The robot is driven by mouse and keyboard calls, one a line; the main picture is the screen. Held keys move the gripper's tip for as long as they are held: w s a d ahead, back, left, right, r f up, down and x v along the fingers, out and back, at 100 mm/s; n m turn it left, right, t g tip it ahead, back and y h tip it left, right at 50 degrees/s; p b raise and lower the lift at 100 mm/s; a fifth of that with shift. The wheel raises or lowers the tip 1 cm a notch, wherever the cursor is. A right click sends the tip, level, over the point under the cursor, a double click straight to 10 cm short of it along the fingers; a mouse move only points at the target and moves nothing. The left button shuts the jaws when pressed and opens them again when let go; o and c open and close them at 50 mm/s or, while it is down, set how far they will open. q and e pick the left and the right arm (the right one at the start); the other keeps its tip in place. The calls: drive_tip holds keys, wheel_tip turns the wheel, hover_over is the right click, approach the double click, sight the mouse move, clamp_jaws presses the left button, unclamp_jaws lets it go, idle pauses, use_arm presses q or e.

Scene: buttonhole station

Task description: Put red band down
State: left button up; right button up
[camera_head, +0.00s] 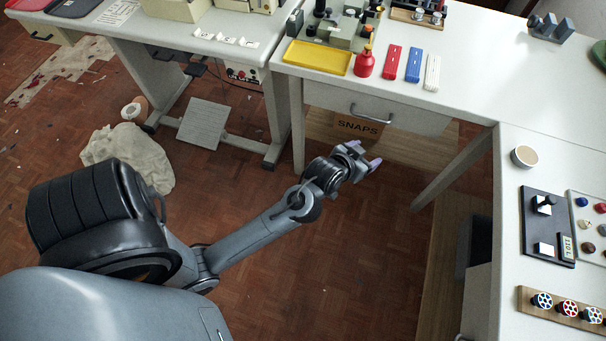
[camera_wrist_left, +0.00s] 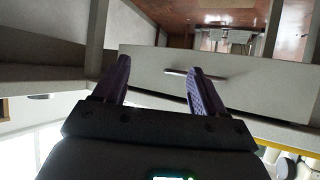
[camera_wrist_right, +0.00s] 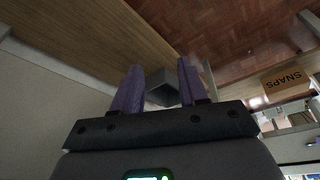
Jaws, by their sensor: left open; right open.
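The red band (camera_head: 393,62) lies flat on the back white table, beside a blue band (camera_head: 414,65) and a white band (camera_head: 432,72). My left gripper (camera_head: 372,160) is open and empty, in front of the table's drawer and lower than the tabletop, apart from the red band. In the left wrist view its fingers (camera_wrist_left: 158,66) are spread with the drawer front behind them. My right gripper is outside the head view. In the right wrist view its fingers (camera_wrist_right: 160,66) are apart and hold nothing. Neither wrist view shows the red band.
A red bottle (camera_head: 364,63) and a yellow tray (camera_head: 317,57) stand left of the red band. The drawer (camera_head: 362,106) and a SNAPS box (camera_head: 358,126) are near my left gripper. The right table (camera_head: 530,165) carries a cup, a black device and a wheel rack.

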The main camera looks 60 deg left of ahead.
use_arm(q)
drive_tip(key=s+d+f+m+g+h, duration=0.1)
drive_tip(key=s+d+f, duration=0.1)
drive_tip(key=s, duration=0.4)
drive_tip(key=s+d+f+m+g+h, duration=0.1)
drive_tip(key=s+d+g, duration=0.1)
drive_tip(key=s, duration=0.3)
drive_tip(key=shift+s+d+f+g, duration=0.3)
drive_tip(key=shift+s+d+f, duration=0.05)
drive_tip(key=shift+f, duration=0.05)
drive_tip(key=s+g, duration=0.1)
drive_tip(key=s, duration=0.3)
drive_tip(key=s+d+m+g, duration=0.1)
drive_tip(key=s, duration=0.3)
drive_tip(key=s+d+m+g, duration=0.1)
drive_tip(key=s+g, duration=0.1)
drive_tip(key=s, duration=0.2)
drive_tip(key=shift+s+d+f+h, duration=0.15)
drive_tip(key=shift+d+f+h, duration=0.15)
drive_tip(key=shift+h, duration=0.1)
